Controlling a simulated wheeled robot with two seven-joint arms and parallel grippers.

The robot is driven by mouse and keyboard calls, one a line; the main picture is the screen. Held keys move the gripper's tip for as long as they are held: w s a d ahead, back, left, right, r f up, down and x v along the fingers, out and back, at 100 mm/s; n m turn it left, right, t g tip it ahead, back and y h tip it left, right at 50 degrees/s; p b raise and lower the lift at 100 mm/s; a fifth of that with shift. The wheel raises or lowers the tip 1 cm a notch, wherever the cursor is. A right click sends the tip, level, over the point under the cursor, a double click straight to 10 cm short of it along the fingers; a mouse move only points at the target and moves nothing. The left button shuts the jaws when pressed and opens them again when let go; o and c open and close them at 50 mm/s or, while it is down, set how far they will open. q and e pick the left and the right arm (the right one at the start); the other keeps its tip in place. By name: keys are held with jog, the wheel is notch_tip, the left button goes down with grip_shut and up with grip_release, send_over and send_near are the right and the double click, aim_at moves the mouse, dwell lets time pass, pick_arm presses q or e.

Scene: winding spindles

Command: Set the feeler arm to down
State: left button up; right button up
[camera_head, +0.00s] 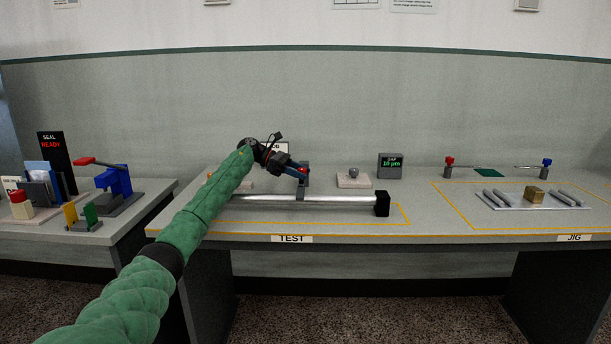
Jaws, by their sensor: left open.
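My left arm reaches in from the lower left over the TEST bench. Its gripper (296,169) is open, tilted down to the right, at a small blue and red upright fixture (304,181) above the silver spindle bar (330,199). This fixture looks like the feeler arm's stand. The gripper overlaps its top, and I cannot tell whether they touch. The feeler arm itself is too small and too covered to read its position. The bar lies across the bench with a black block (382,204) at its right end. My right gripper is not in view.
A grey gauge box (390,166) reads "GAP 10 µm". A pale block with a grey ball (354,178) stands left of it. The JIG area at right holds a tray with rods and a brass block (534,195). A blue press (117,182) stands at left.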

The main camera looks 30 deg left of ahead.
pick_arm(q)
jog(key=shift+v, duration=2.7)
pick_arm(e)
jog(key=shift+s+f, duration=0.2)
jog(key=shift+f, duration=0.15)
pick_arm(q)
jog(key=shift+n, duration=0.3)
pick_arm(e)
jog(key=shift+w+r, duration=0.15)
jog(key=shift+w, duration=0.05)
